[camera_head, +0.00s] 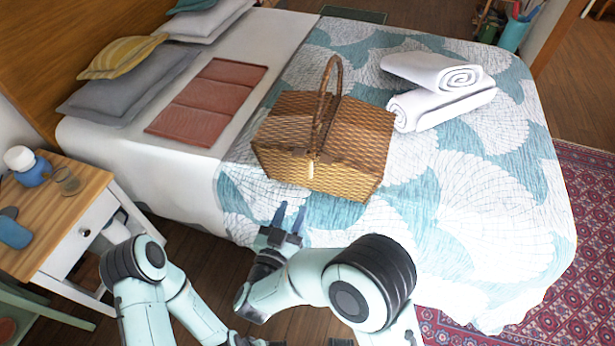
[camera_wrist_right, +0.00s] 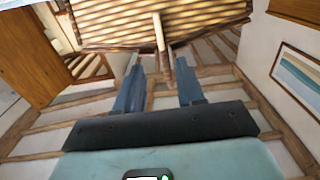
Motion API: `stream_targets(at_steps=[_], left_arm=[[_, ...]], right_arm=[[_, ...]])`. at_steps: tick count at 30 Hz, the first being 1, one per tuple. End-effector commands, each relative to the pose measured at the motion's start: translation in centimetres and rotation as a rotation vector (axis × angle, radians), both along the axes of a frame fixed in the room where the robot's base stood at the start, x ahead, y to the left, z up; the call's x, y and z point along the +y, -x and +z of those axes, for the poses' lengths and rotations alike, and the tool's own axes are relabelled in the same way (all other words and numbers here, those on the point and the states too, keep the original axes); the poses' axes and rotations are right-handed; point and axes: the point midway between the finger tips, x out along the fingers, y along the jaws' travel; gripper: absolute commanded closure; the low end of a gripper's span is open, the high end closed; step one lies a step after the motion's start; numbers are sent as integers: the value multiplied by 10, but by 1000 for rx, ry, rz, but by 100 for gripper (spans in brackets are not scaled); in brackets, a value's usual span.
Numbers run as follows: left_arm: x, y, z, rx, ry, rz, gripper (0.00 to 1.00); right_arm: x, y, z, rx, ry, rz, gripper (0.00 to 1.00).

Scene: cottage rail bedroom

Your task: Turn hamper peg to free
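The wicker hamper (camera_head: 325,145) stands on the bed with its lid down and its handle upright. A pale peg (camera_head: 311,170) shows at the middle of its front, just under the lid edge. In the right wrist view the peg (camera_wrist_right: 159,32) stands upright in the picture, ahead of the fingertips and roughly between them. My right gripper (camera_head: 290,212) is open and empty, just in front of the hamper; it also shows in the wrist view (camera_wrist_right: 157,62). My left arm is low at the left, and its fingers are not visible.
The bed (camera_head: 450,230) has rolled white towels (camera_head: 440,90) right of the hamper, and a folded reddish cloth (camera_head: 208,102) and pillows to its left. A nightstand (camera_head: 60,215) with small items stands at the left. The bedspread right of the hamper's front is clear.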

Motion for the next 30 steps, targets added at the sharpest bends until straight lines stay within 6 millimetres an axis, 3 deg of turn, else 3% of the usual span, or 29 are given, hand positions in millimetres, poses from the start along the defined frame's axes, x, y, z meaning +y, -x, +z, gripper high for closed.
stream_targets(at_steps=[15, 21, 30], left_arm=[[0, 0, 0, -1, 0, 0, 57], [0, 0, -1, -1, 1, 0, 57], [0, 0, 0, -1, 1, 0, 57]], right_arm=[[-33, -96, 0, 0, -1, -1, 62], [-37, -112, -1, 2, 0, 1, 62], [-38, -115, -1, 1, 1, 3, 62]])
